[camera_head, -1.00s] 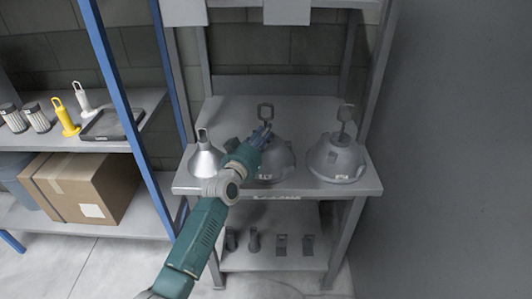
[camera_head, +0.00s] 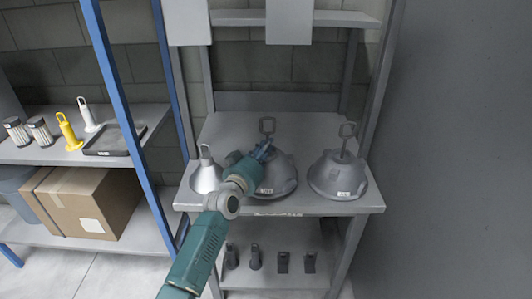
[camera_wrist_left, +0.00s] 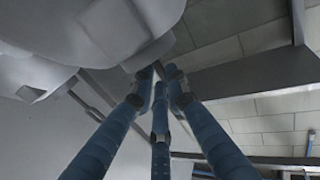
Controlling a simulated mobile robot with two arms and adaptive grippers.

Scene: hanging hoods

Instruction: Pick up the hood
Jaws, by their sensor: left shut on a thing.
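Three grey dome-shaped hoods with loop handles stand on the middle shelf in the head view: a smaller left hood (camera_head: 206,178), a middle hood (camera_head: 280,178) and a right hood (camera_head: 338,178). My left gripper (camera_head: 264,149) reaches in from the front left and is shut on the middle hood, at its neck below the loop. My forearm and gripper hide the left side of that hood. In the left wrist view, the blue fingers (camera_wrist_left: 160,88) close together beside a pale grey hood (camera_wrist_left: 115,35). My right gripper is not in view.
The hoods' grey shelf (camera_head: 235,125) has posts on both sides and small dark parts (camera_head: 255,256) on its lower level. A blue-posted rack at left holds a cardboard box (camera_head: 85,203), a yellow-handled item (camera_head: 68,131) and a black tray (camera_head: 112,140). A plain wall closes the right.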

